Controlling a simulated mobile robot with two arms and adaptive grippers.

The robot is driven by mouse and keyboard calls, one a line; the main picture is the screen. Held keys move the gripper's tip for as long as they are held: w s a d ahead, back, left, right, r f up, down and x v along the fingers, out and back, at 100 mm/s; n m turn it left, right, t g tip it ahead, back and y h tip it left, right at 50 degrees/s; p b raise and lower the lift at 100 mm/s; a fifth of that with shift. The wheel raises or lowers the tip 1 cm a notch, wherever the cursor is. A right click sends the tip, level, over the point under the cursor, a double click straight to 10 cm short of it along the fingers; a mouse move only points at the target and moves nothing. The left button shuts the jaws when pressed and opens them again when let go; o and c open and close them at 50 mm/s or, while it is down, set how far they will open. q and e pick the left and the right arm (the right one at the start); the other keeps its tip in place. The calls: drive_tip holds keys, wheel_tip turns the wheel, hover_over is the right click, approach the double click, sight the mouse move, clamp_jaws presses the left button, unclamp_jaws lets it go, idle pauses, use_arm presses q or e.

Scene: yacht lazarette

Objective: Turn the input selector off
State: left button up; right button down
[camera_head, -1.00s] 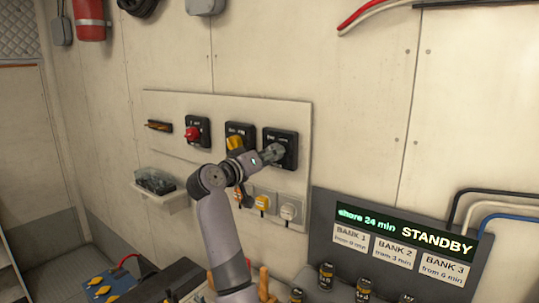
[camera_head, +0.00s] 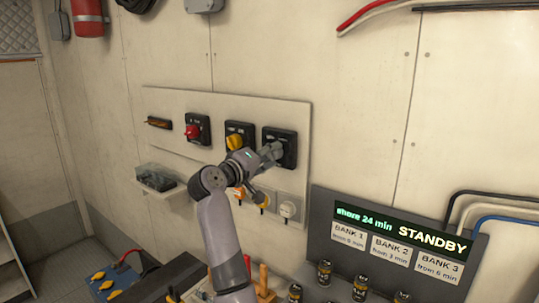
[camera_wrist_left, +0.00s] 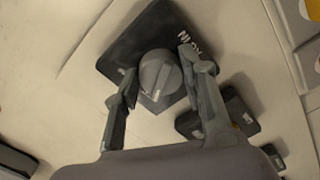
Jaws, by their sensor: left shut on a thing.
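The input selector is a square black plate (camera_head: 288,137) with a round grey knob, the rightmost switch on the pale panel. My left gripper (camera_head: 272,151) reaches it from the lower left and hides most of the knob in the head view. In the left wrist view the grey knob (camera_wrist_left: 160,76) sits between the two fingers of my left gripper (camera_wrist_left: 159,63), which are shut on it. The lettering on the plate is partly hidden by a finger. My right gripper is not in view.
A switch with a yellow knob (camera_head: 236,141) and one with a red knob (camera_head: 193,131) sit to the left on the panel (camera_head: 170,102). Sockets (camera_head: 288,209) are below. A STANDBY display (camera_head: 404,229) stands at the lower right, with several small black cylinders in front.

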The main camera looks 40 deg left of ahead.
use_arm(q)
drive_tip(key=o, duration=1.2)
drive_tip(key=shift+c, duration=0.2)
drive_tip(key=shift+s, duration=0.1)
drive_tip(key=s+d, duration=0.1)
drive_tip(key=s, duration=1)
drive_tip(key=shift+s+d, duration=0.15)
drive_tip(key=shift+s, duration=0.25)
drive_tip(key=shift+f, duration=0.1)
